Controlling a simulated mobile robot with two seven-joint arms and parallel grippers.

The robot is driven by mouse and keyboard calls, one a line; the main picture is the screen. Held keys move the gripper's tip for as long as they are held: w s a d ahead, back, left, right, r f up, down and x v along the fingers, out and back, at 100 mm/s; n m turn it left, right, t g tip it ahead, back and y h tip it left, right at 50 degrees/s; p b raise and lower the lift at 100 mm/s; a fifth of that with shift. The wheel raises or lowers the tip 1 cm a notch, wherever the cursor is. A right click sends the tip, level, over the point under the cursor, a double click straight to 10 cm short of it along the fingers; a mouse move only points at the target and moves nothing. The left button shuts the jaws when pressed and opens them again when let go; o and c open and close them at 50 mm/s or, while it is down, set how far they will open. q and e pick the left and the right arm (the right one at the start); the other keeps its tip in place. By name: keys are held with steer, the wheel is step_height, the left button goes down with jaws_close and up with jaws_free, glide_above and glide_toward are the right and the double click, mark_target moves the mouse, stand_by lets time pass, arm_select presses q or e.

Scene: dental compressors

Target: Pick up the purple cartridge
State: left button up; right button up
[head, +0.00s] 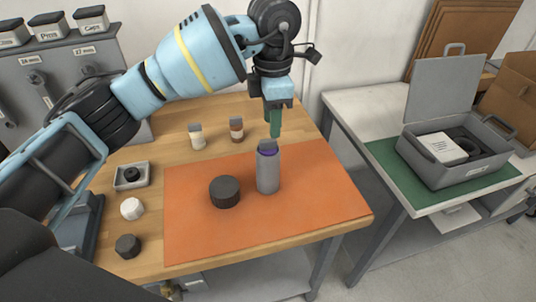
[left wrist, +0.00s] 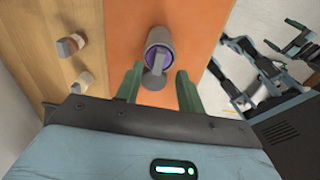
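The purple cartridge shows as a purple ring (head: 267,150) with a grey tab on top, at the upper end of an upright grey cylinder (head: 268,175) on the orange mat. In the left wrist view the purple ring (left wrist: 158,60) and its tab lie between and just beyond my green fingertips. My left gripper (head: 275,130) points down just above the tab. Its fingers (left wrist: 159,82) are apart, one on each side of the tab, with no clear contact.
A black round puck (head: 225,192) stands left of the cylinder on the orange mat (head: 310,220). Two small bottles (head: 197,136) (head: 237,130) stand behind. A white knob (head: 131,208) and dark knob (head: 127,246) are at left. An open grey case (head: 455,170) is on the right table.

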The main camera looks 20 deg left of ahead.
mark_target(271, 140)
arm_select(q)
steer(key=shift+a+f+p, duration=0.1)
steer(key=shift+f+p, duration=0.2)
steer(key=shift+f, duration=2.25)
jaws_close()
